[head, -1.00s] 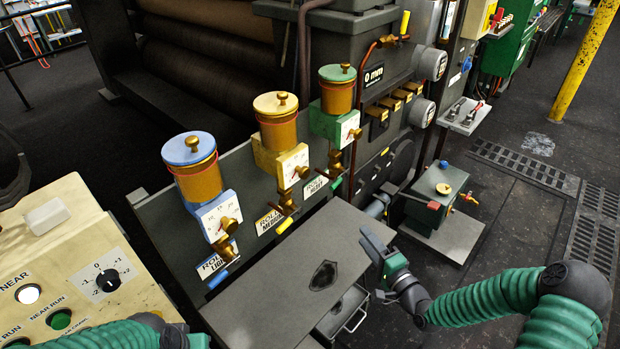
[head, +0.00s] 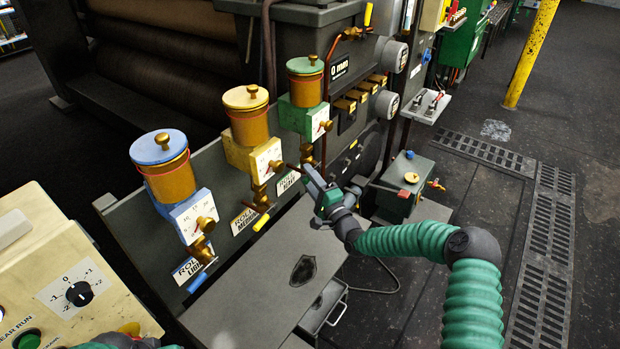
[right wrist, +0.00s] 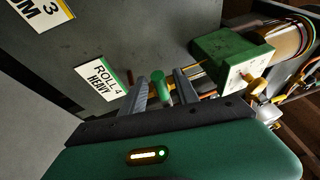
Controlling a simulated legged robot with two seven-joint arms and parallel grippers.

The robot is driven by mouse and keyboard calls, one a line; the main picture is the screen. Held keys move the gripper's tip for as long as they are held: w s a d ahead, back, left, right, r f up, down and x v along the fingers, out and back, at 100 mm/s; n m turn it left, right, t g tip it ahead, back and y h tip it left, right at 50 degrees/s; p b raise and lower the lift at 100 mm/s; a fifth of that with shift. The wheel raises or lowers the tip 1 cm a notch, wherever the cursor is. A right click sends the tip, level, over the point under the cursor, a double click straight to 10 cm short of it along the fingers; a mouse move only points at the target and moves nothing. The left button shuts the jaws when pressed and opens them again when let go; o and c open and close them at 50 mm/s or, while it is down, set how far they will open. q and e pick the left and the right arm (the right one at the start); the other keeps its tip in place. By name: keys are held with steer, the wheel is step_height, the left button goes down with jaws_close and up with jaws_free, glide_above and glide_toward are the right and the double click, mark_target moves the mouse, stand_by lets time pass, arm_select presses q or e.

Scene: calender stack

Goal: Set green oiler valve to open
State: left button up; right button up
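The green oiler has a green lid (head: 305,65), an amber cup and a green valve block (head: 298,114) with a white dial. It is the farthest of three oilers on the sloped panel. Its green valve handle (right wrist: 160,86) shows in the right wrist view, between the two parted fingers of my right gripper (right wrist: 158,78). No grip on it is visible. In the head view my right gripper (head: 309,174) is just below the green oiler and hides the handle. My left gripper is not in view; only part of my left arm shows at the bottom left.
The yellow oiler (head: 247,115) and blue oiler (head: 165,165) stand to the left, with their valves and labels. A grey bench top (head: 262,275) lies below. A small green box (head: 403,180) stands right of my right gripper. A cream control console (head: 50,265) is at the left.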

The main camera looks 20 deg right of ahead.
steer(key=shift+w+a, duration=0.15)
steer(key=shift+a, duration=0.25)
steer(key=shift+d, duration=0.4)
steer(key=shift+c, duration=1)
steer(key=shift+d+f, duration=0.1)
steer(key=shift+d, duration=0.35)
steer(key=c, duration=0.5)
jaws_close()
steer(key=shift+a, duration=0.4)
